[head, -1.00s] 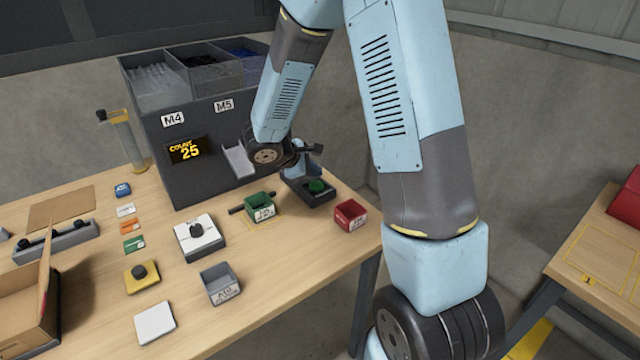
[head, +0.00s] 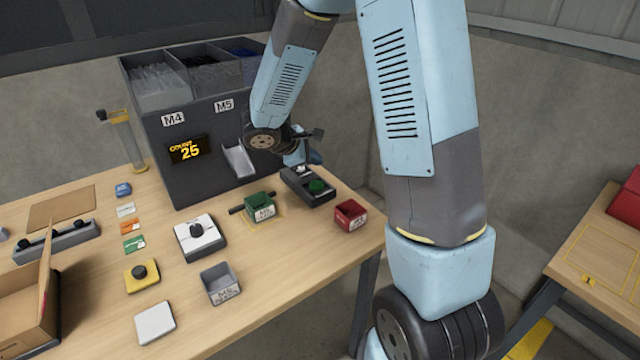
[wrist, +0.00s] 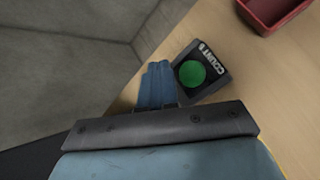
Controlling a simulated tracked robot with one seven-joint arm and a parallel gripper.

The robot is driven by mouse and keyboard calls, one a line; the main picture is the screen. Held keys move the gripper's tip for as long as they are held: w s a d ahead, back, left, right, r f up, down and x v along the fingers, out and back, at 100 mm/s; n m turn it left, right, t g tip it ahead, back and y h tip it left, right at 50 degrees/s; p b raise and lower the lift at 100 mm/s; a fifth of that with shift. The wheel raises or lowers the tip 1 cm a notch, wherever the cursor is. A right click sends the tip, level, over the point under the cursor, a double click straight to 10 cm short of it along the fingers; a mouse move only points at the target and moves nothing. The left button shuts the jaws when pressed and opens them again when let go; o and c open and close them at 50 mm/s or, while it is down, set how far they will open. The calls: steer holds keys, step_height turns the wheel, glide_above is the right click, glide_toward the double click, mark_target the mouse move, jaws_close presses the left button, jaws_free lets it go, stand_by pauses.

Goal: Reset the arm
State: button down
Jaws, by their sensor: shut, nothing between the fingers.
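My gripper (wrist: 158,86) shows in the wrist view with its blue fingers together and nothing between them. In the head view my gripper (head: 312,157) is partly hidden behind my wrist, above the back right of the table near the count button box. That dark box (head: 297,178) has a green round button (head: 317,187); in the wrist view the green button (wrist: 192,74) lies just right of the fingertips. The fingers look apart from the button.
The dark feeder (head: 200,150) stands behind, its display (head: 190,150) reading 25. A green bin (head: 260,207), a red bin (head: 350,215) and a grey bin (head: 220,284) stand on the table (head: 270,290). A white dial box (head: 200,238) is nearby.

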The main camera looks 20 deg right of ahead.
steer(key=shift+s+d+r, duration=0.1)
steer(key=shift+r, duration=0.05)
steer(key=s+d+r+m+g+y, duration=0.1)
steer(key=s+d+r+m, duration=0.1)
steer(key=s+r+m, duration=0.35)
steer(key=s+d+r+m+g+y, duration=0.1)
steer(key=s+d+r+m, duration=0.1)
steer(key=s+r, duration=0.55)
steer(key=s+a+r+m+t+y, duration=0.2)
steer(key=s+r+m+y, duration=0.4)
steer(key=s, duration=0.8)
step_height(320, 180, up, 2)
steer(key=shift+s+t, duration=0.25)
steer(key=shift+t, duration=0.65)
